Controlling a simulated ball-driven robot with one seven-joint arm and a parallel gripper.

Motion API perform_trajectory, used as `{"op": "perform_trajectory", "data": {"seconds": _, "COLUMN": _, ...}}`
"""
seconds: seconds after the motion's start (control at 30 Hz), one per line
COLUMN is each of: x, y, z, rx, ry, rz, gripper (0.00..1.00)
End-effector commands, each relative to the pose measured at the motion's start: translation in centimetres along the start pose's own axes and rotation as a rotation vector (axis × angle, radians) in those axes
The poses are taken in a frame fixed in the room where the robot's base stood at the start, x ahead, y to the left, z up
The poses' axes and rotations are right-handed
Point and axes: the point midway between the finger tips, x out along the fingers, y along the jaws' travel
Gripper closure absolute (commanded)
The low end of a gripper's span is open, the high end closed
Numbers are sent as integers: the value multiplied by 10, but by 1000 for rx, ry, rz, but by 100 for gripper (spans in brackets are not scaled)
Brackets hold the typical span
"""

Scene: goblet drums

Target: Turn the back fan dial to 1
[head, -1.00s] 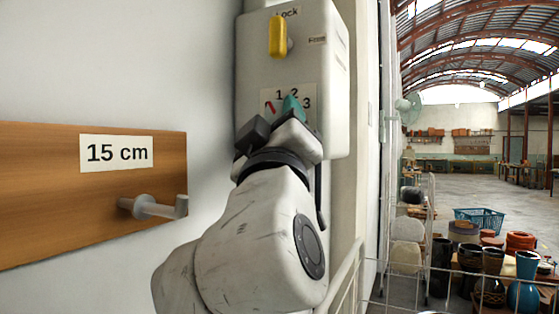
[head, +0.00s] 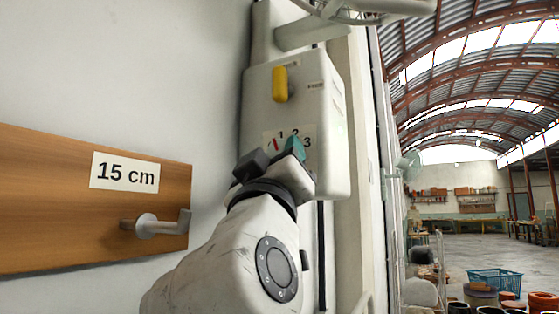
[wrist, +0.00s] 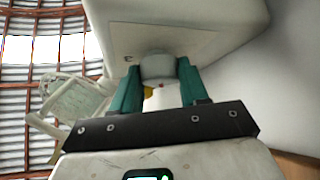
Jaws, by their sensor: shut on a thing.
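A white control box (head: 325,130) hangs on the wall, with a label (head: 270,139) bearing 1, 2, 3 and a red mark. My gripper (head: 294,150) is at this label on the box's lower front and hides the dial in the head view. In the wrist view, the teal fingers of my gripper (wrist: 158,88) are on both sides of a round grey dial (wrist: 158,68), shut on it. The dial's pointer setting cannot be read. A yellow knob (head: 280,84) sits higher on the box, apart from my gripper.
A fan's wire cage (head: 350,12) is above the box, and it shows left in the wrist view (wrist: 75,102). A wooden board (head: 70,205) marked 15 cm with a grey hook (head: 155,223) is at left. A blue basket (head: 495,280) and pots stand far right.

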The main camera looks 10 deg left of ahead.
Motion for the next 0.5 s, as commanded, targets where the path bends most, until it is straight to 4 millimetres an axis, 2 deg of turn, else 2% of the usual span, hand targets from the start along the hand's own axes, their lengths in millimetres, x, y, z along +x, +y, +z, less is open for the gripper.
{"op": "perform_trajectory", "data": {"seconds": 0.03, "x": 0, "y": 0, "z": 1, "rx": -1, "ry": -3, "rz": -1, "gripper": 86}}
{"op": "perform_trajectory", "data": {"seconds": 0.07, "x": 0, "y": 0, "z": 1, "rx": -1, "ry": -3, "rz": -1, "gripper": 55}}
{"op": "perform_trajectory", "data": {"seconds": 0.1, "x": 0, "y": -1, "z": 1, "rx": -2, "ry": -3, "rz": -1, "gripper": 51}}
{"op": "perform_trajectory", "data": {"seconds": 0.3, "x": 0, "y": 0, "z": 1, "rx": -1, "ry": -2, "rz": 0, "gripper": 32}}
{"op": "perform_trajectory", "data": {"seconds": 0.5, "x": 0, "y": 0, "z": 0, "rx": -1, "ry": -1, "rz": 0, "gripper": 31}}
